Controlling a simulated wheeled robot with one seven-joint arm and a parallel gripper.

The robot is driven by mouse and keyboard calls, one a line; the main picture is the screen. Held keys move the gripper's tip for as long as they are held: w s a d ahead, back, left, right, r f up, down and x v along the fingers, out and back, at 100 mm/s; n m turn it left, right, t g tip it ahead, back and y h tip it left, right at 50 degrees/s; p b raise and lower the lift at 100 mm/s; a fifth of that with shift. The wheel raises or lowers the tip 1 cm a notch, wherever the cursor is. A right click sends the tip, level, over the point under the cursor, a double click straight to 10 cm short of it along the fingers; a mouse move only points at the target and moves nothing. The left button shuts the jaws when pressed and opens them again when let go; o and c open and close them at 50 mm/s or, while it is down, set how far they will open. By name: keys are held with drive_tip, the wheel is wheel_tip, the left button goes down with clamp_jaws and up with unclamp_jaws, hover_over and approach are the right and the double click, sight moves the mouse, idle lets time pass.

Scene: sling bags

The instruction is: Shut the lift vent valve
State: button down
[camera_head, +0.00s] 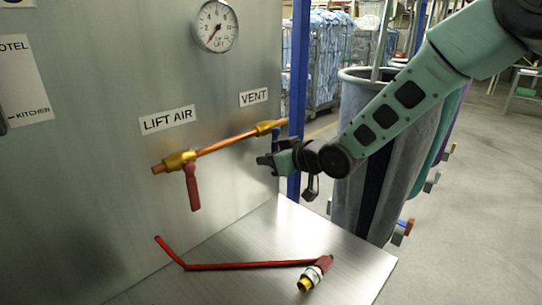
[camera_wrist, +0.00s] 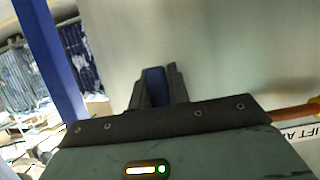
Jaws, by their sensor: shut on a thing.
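The vent valve (camera_head: 267,127) is a brass body at the right end of a copper pipe (camera_head: 227,142), just below the VENT label (camera_head: 254,97). My gripper (camera_head: 265,160) is just below this valve in the head view. In the wrist view, my gripper (camera_wrist: 156,78) is shut on a blue piece, which looks like the vent valve's handle (camera_wrist: 154,88). In the head view this handle is mostly hidden at the gripper, so its exact angle is hard to tell.
The brass lift air valve (camera_head: 177,161) has a red handle (camera_head: 192,187) hanging down. A gauge (camera_head: 215,26) is above. A red hose (camera_head: 240,265) with a coupling (camera_head: 315,274) lies on the metal shelf (camera_head: 350,262). A blue post (camera_head: 297,100) and grey bags (camera_head: 375,170) stand right.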

idle(0.3)
drive_tip(key=c, duration=1.3)
unclamp_jaws()
drive_tip(key=v, duration=1.7)
drive_tip(key=shift+s+d+f, duration=0.1)
drive_tip(key=shift+s+d, duration=0.1)
drive_tip(key=shift+d, duration=0.05)
